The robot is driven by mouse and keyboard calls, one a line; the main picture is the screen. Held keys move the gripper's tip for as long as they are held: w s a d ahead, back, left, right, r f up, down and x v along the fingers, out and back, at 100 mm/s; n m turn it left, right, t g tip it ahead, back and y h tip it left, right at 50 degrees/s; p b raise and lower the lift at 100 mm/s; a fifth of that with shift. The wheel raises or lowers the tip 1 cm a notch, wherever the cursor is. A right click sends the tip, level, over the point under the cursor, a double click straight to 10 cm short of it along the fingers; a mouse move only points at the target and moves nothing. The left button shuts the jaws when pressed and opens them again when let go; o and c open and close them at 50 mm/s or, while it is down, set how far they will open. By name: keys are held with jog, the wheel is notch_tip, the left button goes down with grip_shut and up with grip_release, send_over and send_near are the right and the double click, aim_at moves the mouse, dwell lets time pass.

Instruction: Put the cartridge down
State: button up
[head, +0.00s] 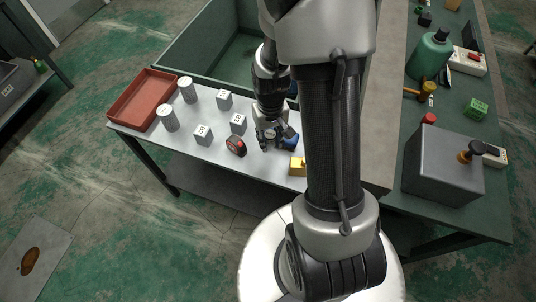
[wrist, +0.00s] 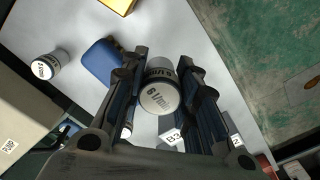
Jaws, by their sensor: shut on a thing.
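A small grey and white cartridge (wrist: 160,97) with a "6 L/min" label is between the two fingers of my gripper (wrist: 163,72) in the wrist view. My gripper is shut on it. In the head view my gripper (head: 270,136) points down over the front part of the white table (head: 210,156), and it largely hides the cartridge. Whether the cartridge touches the table is hard to tell. A second, similar cartridge (wrist: 47,66) stands apart at the left of the wrist view.
A blue object (wrist: 101,61) is close beside the gripper. A red tape measure (head: 236,146), several grey blocks (head: 203,135), two grey cylinders (head: 168,119) and a red tray (head: 143,97) lie to the left. A yellow block (head: 297,166) is near the front edge.

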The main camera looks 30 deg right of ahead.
aim_at(270, 159)
notch_tip(270, 159, down, 10)
jog(key=b, duration=0.2)
jog(key=shift+w+r+b, duration=0.1)
jog(key=shift+w+b, duration=0.05)
jog(key=shift+b, duration=0.2)
jog(key=shift+r, duration=0.1)
jog(key=o, duration=0.7)
jog(key=shift+f, duration=0.25)
jog(key=shift+c, duration=0.2)
jog(key=o, duration=0.5)
jog(key=shift+r, duration=0.1)
